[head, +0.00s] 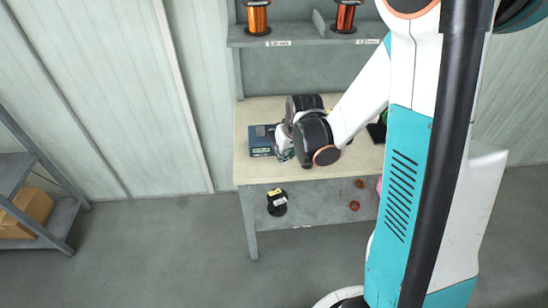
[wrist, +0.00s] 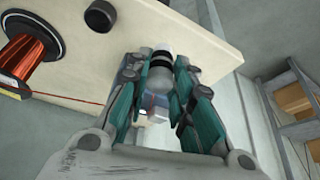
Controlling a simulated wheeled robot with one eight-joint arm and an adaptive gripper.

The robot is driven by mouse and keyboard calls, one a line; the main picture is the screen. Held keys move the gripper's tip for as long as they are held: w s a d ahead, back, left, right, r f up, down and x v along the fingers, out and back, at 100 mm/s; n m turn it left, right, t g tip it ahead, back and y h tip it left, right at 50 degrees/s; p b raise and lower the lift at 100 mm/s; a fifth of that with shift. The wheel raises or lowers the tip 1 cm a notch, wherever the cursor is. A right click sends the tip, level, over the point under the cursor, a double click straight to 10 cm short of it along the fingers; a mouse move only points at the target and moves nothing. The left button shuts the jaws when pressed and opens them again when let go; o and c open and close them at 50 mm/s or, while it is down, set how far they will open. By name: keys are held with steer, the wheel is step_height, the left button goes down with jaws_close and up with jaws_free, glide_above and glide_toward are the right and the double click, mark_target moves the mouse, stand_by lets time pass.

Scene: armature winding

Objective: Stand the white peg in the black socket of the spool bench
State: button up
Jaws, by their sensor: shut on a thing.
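In the wrist view my gripper (wrist: 158,65) has its teal-padded fingers shut on a pale, rounded piece, which looks like the white peg (wrist: 160,80). A dark band (wrist: 160,58) with a pale end beyond it shows past the fingertips. I cannot tell whether this band is part of the peg or the black socket. In the head view my gripper (head: 284,143) is low over the left part of the spool bench (head: 250,112). The peg cannot be made out there, and the arm's dark wrist hides part of the bench top.
A dark blue-green box (head: 262,141) sits on the bench left of my gripper. The wrist view shows a copper wire spool (wrist: 30,58) and a black round piece (wrist: 101,17) on the bench. A shelf (head: 290,36) with wire spools is above the bench.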

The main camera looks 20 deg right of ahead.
steer(key=shift+o, duration=0.2)
steer(key=w+d+b, duration=0.1)
steer(key=d, duration=0.8)
steer(key=shift+d+r+b, duration=0.35)
steer(key=shift+r, duration=0.1)
steer(key=shift+f+b, duration=1.3)
steer(key=shift+f, duration=0.6)
steer(key=shift+f+b, duration=0.3)
steer(key=shift+b, duration=0.1)
steer(key=shift+f, duration=0.25)
steer(key=shift+f+b, duration=0.95)
steer(key=shift+b, duration=0.1)
steer(key=o, duration=1)
steer(key=v, duration=1.2)
